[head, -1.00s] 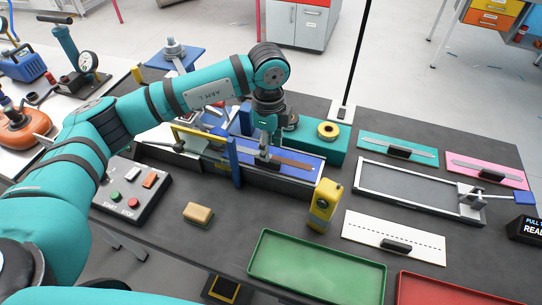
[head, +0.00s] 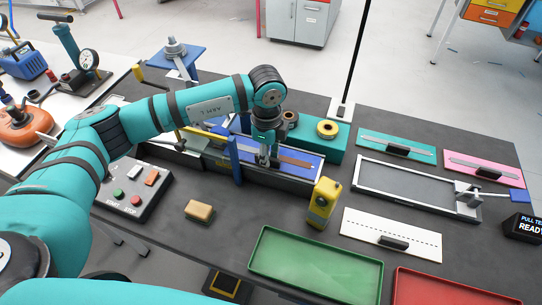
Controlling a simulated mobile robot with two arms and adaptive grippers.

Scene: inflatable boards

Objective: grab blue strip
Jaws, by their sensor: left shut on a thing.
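The blue strip (head: 308,171) lies in a long, low grey fixture at the middle of the table, with a brown band along it. My left gripper (head: 268,160) points straight down over the strip, its fingers shut around the small black handle on top of it. The fingers hide most of that handle. The strip still rests in the fixture. My right gripper is not in view.
A blue post (head: 234,160) stands close left of my gripper, and a yellow device (head: 321,203) stands in front. A teal block (head: 328,142) lies behind. Green (head: 315,265) and red (head: 440,288) trays lie nearest. Teal (head: 398,146), pink (head: 485,168) and white (head: 390,235) strips lie right.

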